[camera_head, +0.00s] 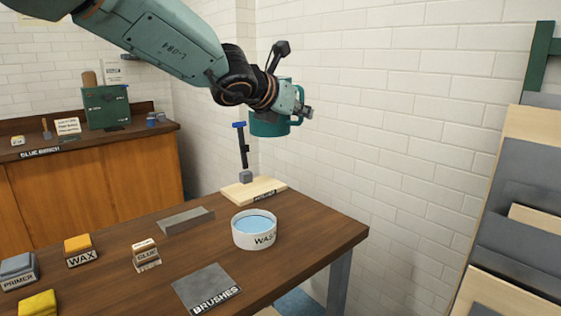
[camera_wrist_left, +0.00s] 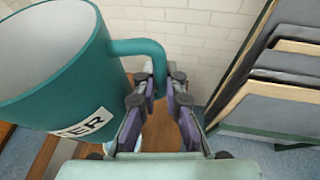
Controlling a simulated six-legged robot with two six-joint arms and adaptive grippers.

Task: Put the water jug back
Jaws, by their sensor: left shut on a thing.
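A teal water jug (camera_head: 268,125) hangs in the air above the far right part of the table, partly hidden behind my left gripper. In the left wrist view the jug (camera_wrist_left: 95,85) is large at the left, with a white interior and a label ending in "ER". My left gripper (camera_head: 304,110) is shut on its handle, and the fingers also show in the left wrist view (camera_wrist_left: 160,98) around the handle. The jug's base is clear of the table (camera_head: 325,240). My right gripper is not in view.
A white bowl of blue liquid (camera_head: 254,231) stands near the table's right edge. Behind it is a pale wooden board (camera_head: 268,190) with an upright clamp-like tool. Labelled blocks and a grey "BRUSHES" mat (camera_head: 203,285) lie nearer. Leaning panels (camera_head: 520,190) stand at right.

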